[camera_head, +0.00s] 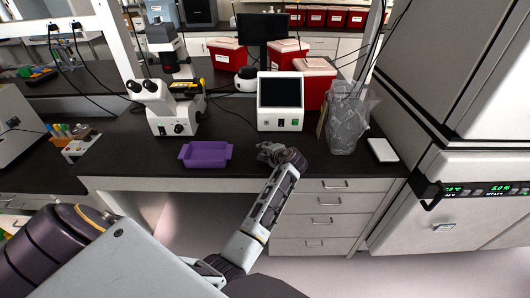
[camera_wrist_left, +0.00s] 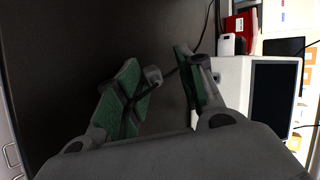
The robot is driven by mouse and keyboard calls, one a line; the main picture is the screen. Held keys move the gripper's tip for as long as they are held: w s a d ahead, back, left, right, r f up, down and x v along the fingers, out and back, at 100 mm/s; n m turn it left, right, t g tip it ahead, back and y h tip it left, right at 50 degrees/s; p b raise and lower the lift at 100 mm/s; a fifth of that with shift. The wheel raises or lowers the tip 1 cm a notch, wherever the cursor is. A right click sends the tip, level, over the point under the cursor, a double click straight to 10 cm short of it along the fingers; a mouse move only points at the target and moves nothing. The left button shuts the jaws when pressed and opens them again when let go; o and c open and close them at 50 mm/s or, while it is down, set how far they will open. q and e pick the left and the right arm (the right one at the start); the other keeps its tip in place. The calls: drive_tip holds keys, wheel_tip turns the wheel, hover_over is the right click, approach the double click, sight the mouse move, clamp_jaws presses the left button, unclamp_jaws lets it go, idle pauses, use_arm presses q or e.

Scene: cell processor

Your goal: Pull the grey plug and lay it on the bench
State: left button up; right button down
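My left gripper (camera_head: 270,152) is at the front edge of the dark bench (camera_head: 240,135), in front of the white instrument (camera_head: 268,115) with a dark screen. In the left wrist view, its two green-padded fingers (camera_wrist_left: 160,88) stand apart above the dark bench top. A small grey piece (camera_wrist_left: 153,74), which looks like the grey plug, shows between the fingers, close to the left one. A thin dark cable runs by it. I cannot tell whether a finger touches it. The white instrument is at the right of the wrist view (camera_wrist_left: 235,80). My right gripper is not in view.
A purple tray (camera_head: 205,160) lies left of the gripper, with a microscope (camera_head: 170,105) behind it. A clear bag-like container (camera_head: 345,120) and a white pad (camera_head: 382,150) are to the right. Red bins (camera_head: 316,85) stand behind. Bare bench lies between tray and instrument.

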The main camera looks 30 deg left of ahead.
use_arm(q)
drive_tip(key=shift+f, duration=0.1)
drive_tip(key=shift+s+d+r, duration=0.25)
drive_tip(key=shift+d+r, duration=0.05)
drive_tip(key=shift+d, duration=0.25)
drive_tip(key=v, duration=0.5)
drive_tip(key=shift+s+d+r, duration=0.1)
drive_tip(key=shift+d, duration=0.05)
drive_tip(key=shift+v, duration=0.8)
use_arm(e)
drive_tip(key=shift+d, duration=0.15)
use_arm(q)
drive_tip(key=shift+d, duration=0.1)
drive_tip(key=shift+f, duration=0.25)
drive_tip(key=shift+r+x, duration=0.1)
drive_tip(key=shift+x, duration=1.9)
drive_tip(key=shift+r+x, duration=0.15)
drive_tip(key=shift+x, duration=1.85)
drive_tip(key=shift+a, duration=0.2)
drive_tip(key=shift+r+p, duration=0.3)
drive_tip(key=shift+p, duration=0.05)
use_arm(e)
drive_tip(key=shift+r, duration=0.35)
